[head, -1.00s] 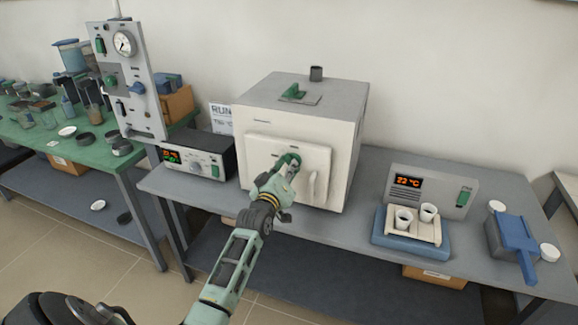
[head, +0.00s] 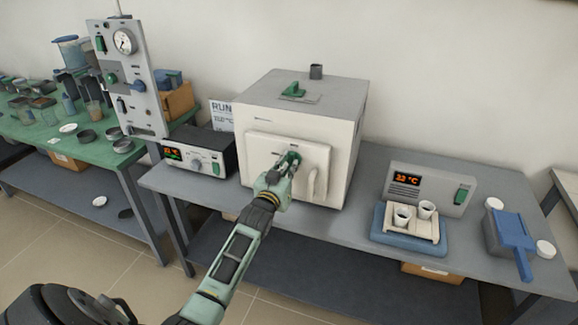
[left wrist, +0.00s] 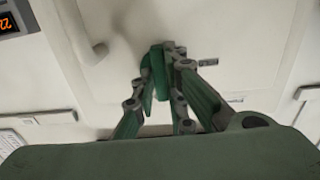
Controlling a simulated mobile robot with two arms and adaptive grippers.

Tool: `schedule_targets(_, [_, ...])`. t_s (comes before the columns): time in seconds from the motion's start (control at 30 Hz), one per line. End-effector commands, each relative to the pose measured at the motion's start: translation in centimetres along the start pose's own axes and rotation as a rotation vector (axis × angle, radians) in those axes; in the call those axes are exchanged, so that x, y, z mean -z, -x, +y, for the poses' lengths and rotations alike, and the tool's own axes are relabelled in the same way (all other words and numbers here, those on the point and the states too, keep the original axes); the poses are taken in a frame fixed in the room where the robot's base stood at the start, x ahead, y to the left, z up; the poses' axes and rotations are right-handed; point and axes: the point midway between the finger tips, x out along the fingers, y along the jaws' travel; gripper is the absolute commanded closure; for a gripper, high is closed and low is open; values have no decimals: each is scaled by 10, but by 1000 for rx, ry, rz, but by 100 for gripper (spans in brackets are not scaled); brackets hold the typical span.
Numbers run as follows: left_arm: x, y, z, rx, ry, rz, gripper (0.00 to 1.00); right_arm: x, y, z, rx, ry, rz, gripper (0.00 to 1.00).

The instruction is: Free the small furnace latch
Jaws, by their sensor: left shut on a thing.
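The small furnace (head: 345,135) is a cream box with a grey top, standing on the grey bench. Its front door (head: 260,150) looks closed and carries a pale curved handle (head: 312,183), which also shows in the left wrist view (left wrist: 97,50). A green latch (left wrist: 158,68) sits on the door face, partly hidden by the fingers. My left gripper (head: 283,164) is at the door, left of the handle, shut on the green latch; its fingers close around it in the left wrist view (left wrist: 165,85). My right gripper is not in view.
A controller box (head: 200,155) stands left of the furnace. To the right are a 22 °C display unit (head: 430,188), a blue-based tray (head: 410,240) with white cups, and a blue holder (head: 512,235). A gauge panel (head: 125,85) stands at the left.

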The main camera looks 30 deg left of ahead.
Motion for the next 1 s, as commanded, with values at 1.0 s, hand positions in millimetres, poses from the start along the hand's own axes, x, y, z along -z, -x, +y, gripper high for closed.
schedule_targets(1.0, [0, 0, 0, 0, -19, -1, 70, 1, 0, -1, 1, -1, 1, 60])
